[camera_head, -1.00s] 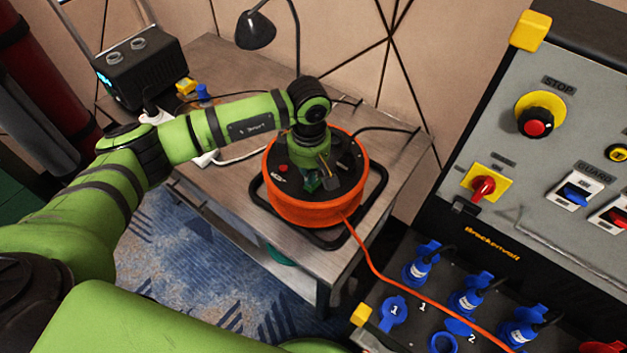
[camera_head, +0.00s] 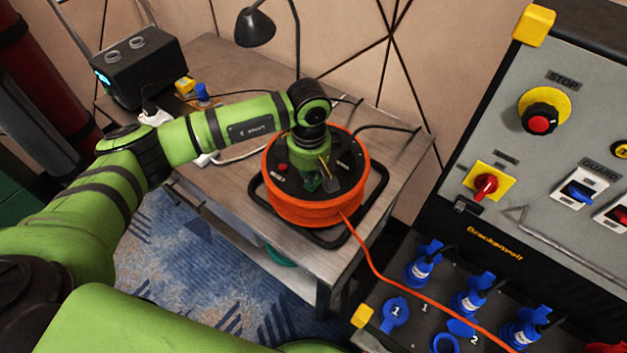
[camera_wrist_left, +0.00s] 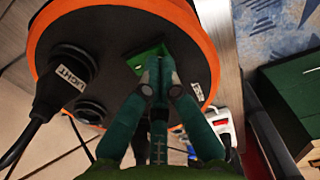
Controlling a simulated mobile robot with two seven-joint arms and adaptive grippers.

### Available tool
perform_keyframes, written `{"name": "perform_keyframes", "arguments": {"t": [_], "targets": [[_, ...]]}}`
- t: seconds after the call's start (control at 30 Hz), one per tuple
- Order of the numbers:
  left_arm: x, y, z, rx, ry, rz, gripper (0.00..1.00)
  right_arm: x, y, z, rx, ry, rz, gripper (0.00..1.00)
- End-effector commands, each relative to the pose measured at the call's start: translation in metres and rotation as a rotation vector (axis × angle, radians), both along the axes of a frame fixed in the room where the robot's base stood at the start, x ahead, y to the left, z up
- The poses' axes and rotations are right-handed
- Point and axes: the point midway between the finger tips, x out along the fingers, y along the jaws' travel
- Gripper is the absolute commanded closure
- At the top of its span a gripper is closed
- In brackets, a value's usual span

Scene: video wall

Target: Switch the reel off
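The orange cable reel (camera_head: 312,210) with a dark top face stands in a black tube frame on the metal table. In the left wrist view the reel's dark face (camera_wrist_left: 105,35) fills the upper left. A green switch plate (camera_wrist_left: 137,60) is set in that face. My left gripper (camera_wrist_left: 160,72) points at the reel, its two fingertips together at the edge of the green plate and partly covering it. I cannot tell whether they touch the switch. In the head view this gripper (camera_head: 315,183) is over the reel top. My right gripper is not in view.
A black plug (camera_wrist_left: 64,75) labelled LIGHT sits in a reel socket. A lamp (camera_head: 255,29) and black box (camera_head: 141,68) stand at the back.

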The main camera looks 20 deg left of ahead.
Motion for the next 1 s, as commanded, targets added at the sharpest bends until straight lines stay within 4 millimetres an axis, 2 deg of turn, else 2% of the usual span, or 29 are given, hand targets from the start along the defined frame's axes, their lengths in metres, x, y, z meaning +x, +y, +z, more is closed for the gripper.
{"name": "perform_keyframes", "arguments": {"t": [0.7, 1.0], "targets": [[0.000, 0.000, -0.011, 0.000, 0.000, 0.000, 1.00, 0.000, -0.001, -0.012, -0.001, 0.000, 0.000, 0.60], [0.001, 0.000, 0.000, 0.000, -0.002, 0.000, 1.00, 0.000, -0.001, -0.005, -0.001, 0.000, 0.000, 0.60]]}}
